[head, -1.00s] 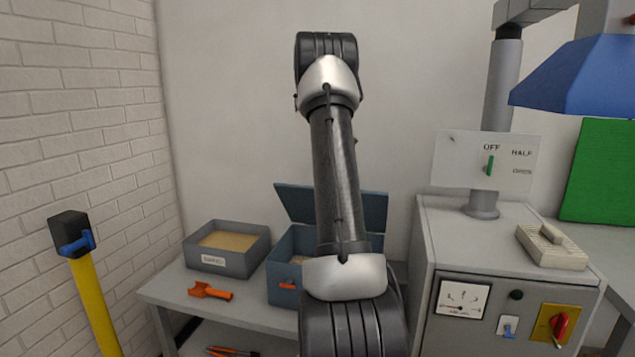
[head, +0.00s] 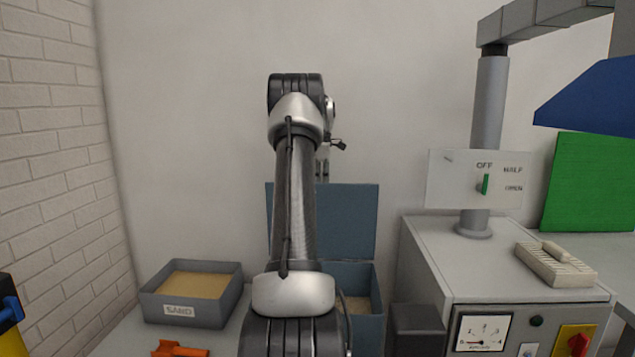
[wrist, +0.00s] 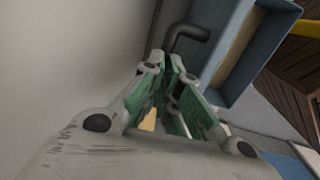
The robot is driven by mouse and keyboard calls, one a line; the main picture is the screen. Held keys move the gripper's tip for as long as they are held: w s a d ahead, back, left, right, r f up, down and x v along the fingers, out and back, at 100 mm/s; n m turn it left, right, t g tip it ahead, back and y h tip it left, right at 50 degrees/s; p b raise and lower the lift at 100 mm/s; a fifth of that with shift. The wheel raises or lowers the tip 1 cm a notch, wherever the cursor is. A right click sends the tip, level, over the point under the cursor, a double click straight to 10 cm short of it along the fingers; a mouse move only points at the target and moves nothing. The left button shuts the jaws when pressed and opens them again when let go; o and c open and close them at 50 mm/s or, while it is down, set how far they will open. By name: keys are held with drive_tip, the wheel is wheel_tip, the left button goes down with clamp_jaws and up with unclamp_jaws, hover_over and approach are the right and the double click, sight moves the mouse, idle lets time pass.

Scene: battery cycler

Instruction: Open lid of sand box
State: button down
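The sand box is a blue-grey box (head: 366,330) on the low bench, with sand visible inside. Its lid (head: 345,225) stands raised at the back, nearly upright. My arm hides the box's left part and some of the lid. My gripper (head: 322,174) is at the lid's top edge, pointing down, partly behind my arm. In the wrist view, the green-padded fingers of my gripper (wrist: 166,65) come close together at the tips, beside a dark bent handle (wrist: 188,36). Whether they touch or hold it is unclear. The blue box rim (wrist: 250,62) is to the right.
A grey tray labelled SAND (head: 218,306) stands left of the box, with an orange tool (head: 180,349) in front. A grey cabinet (head: 450,275) with a gauge and red switch stands right. A sign on a post (head: 478,180) rises above it. The wall is close behind.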

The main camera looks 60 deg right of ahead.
drive_tip(key=shift+y, duration=0.3)
drive_tip(key=shift+w+d+f, duration=0.35)
drive_tip(key=shift+d+f, duration=0.3)
drive_tip(key=shift+f, duration=0.2)
drive_tip(key=shift+w+d+f, duration=0.35)
drive_tip(key=shift+d+f, duration=0.25)
drive_tip(key=shift+f, duration=0.2)
drive_tip(key=c, duration=1.5)
unclamp_jaws()
drive_tip(key=shift+c, duration=0.2)
drive_tip(key=shift+o, duration=0.3)
drive_tip(key=shift+w+d, duration=0.1)
drive_tip(key=shift+d, duration=0.05)
drive_tip(key=shift+r, duration=0.15)
wheel_tip(320, 180, up, 12)
drive_tip(key=shift+a, duration=0.3)
